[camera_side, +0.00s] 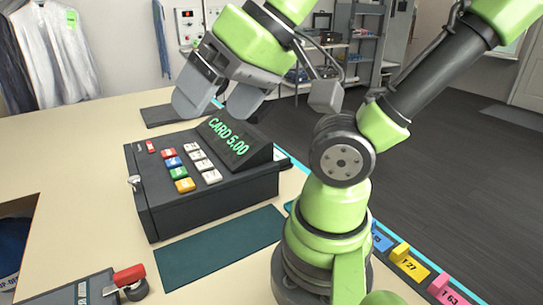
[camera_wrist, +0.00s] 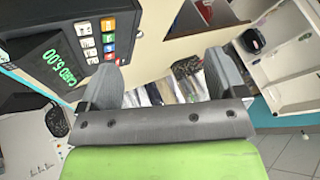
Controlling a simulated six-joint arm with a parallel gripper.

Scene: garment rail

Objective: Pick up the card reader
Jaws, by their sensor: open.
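A black till-like unit (camera_side: 205,190) stands on the counter, with coloured and white keys and a tilted display (camera_side: 236,142) reading "CARD 5.00". No separate card reader can be clearly told apart. The unit also shows at the upper left of the wrist view (camera_wrist: 77,15). My gripper (camera_side: 218,108) is open, above and behind the unit in the side view, with fingers pointing down. In the wrist view its two grey fingers (camera_wrist: 165,82) are spread with nothing held between them. The gripper hides part of the counter behind the unit.
A dark flat plate (camera_side: 160,116) lies behind the unit. A dark green mat (camera_side: 215,250) lies in front of it, bare. A stapler-like red-handled tool (camera_side: 129,276) is at front left. Coloured number tabs (camera_side: 410,262) line the right edge. The counter's left is clear (camera_side: 60,150).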

